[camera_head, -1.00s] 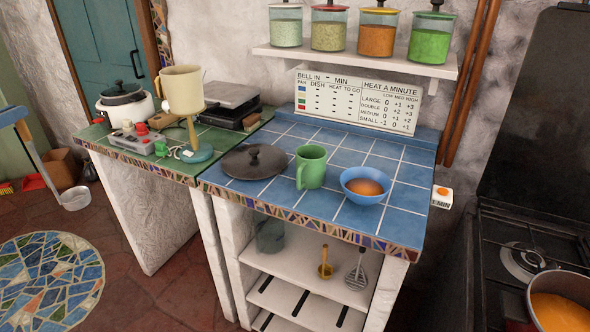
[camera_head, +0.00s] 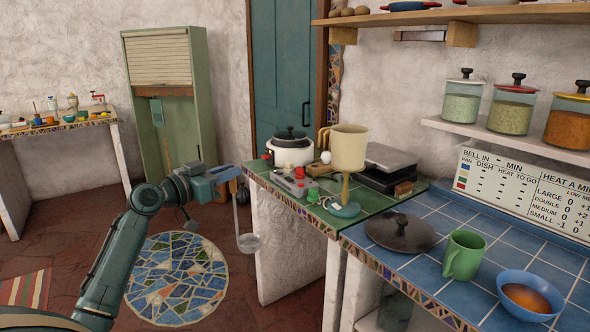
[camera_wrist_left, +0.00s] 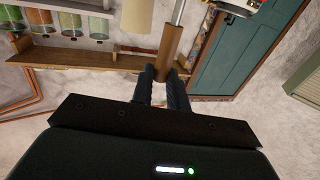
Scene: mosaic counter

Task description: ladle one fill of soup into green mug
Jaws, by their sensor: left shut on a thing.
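The green mug (camera_head: 464,254) stands upright on the blue tiled counter at the right of the head view; its inside is mostly hidden. My left gripper (camera_head: 228,174) is left of the counters, well away from the mug. It is shut on the ladle's brown handle, which shows between the fingers in the wrist view (camera_wrist_left: 170,48). The ladle (camera_head: 249,243) hangs down in the head view, its small grey bowl over the floor; I cannot tell whether it holds anything. A blue bowl (camera_head: 503,293) of orange food sits right of the mug. My right gripper is out of view.
A dark lid (camera_head: 400,234) lies left of the mug. A round mosaic (camera_head: 178,278) lies on the open floor.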

